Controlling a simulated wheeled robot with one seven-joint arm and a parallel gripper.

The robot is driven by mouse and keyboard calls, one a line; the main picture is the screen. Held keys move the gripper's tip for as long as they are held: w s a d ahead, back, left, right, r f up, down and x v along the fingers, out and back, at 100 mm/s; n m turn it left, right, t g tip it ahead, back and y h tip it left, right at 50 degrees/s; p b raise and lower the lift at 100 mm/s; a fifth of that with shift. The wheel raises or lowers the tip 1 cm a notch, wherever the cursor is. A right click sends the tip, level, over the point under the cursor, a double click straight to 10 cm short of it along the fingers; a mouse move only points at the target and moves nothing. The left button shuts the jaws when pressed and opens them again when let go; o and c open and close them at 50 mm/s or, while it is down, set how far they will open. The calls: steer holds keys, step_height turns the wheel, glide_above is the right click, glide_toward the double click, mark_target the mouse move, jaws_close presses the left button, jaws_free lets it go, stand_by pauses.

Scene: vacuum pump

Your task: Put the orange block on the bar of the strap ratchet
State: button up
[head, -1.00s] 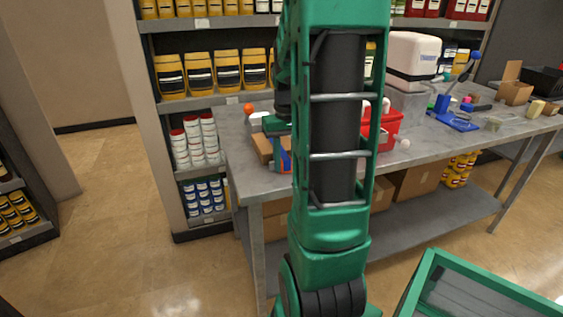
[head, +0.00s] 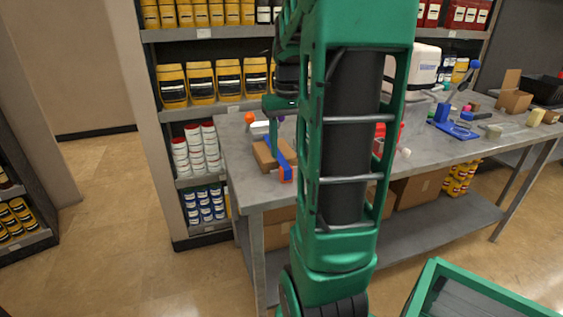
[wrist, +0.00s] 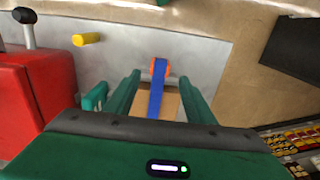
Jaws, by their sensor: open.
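A blue strap-like piece with orange at its near end (head: 286,173) lies on a cardboard box near the table's front left corner. In the wrist view the blue piece (wrist: 157,92) lies between my fingers, with orange (wrist: 152,69) showing on both sides of its far end. I cannot tell whether this orange is the block or part of the strap ratchet, and the ratchet's bar is not clear. My gripper (wrist: 160,78) is open and empty above the blue piece. In the head view my arm hides much of it. A small round-looking orange thing (head: 250,117) sits farther back.
The cardboard box (head: 264,155) lies under the blue piece. A red container (wrist: 28,95) stands close on the left in the wrist view, with a yellow cylinder (wrist: 87,39) beyond it. The table (head: 265,192) is bare along its front left edge. A green-rimmed bin (head: 430,275) is below right.

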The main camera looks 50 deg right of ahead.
mark_target(286, 167)
steer(key=s+a+f, duration=0.2)
steer(key=s+a, duration=0.5)
steer(key=a, duration=0.1)
steer(key=s+a+f, duration=0.3)
steer(key=s+a, duration=0.3)
steer(key=a, duration=0.3)
steer(key=shift+s+f, duration=0.15)
steer(key=shift+s, duration=0.25)
